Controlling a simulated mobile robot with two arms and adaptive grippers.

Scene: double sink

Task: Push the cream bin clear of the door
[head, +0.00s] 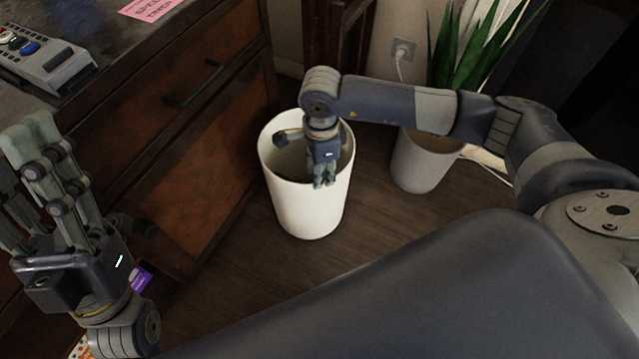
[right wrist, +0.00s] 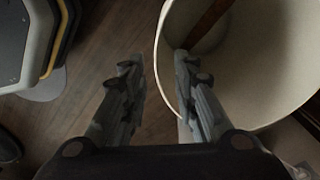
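The cream bin (head: 310,207) stands upright on the floor, close in front of the wooden cabinet door (head: 190,185) in the head view. The bin (right wrist: 280,60) also fills the upper right of the right wrist view. My right gripper (head: 324,183) points down at the bin's near rim. In the right wrist view its fingers (right wrist: 158,75) are apart with nothing between them gripped; the right finger overlaps the bin's inside and the left one lies over floor. Contact cannot be told. My left gripper (head: 30,160) is raised at the left, fingers apart and empty.
A plant in a pale pot (head: 420,165) stands right of the bin, near a wall socket (head: 403,48) with a cable. A drawer (head: 215,65) sits above the door. A button box (head: 45,60) rests on the counter. Floor (head: 375,215) between bin and pot is bare.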

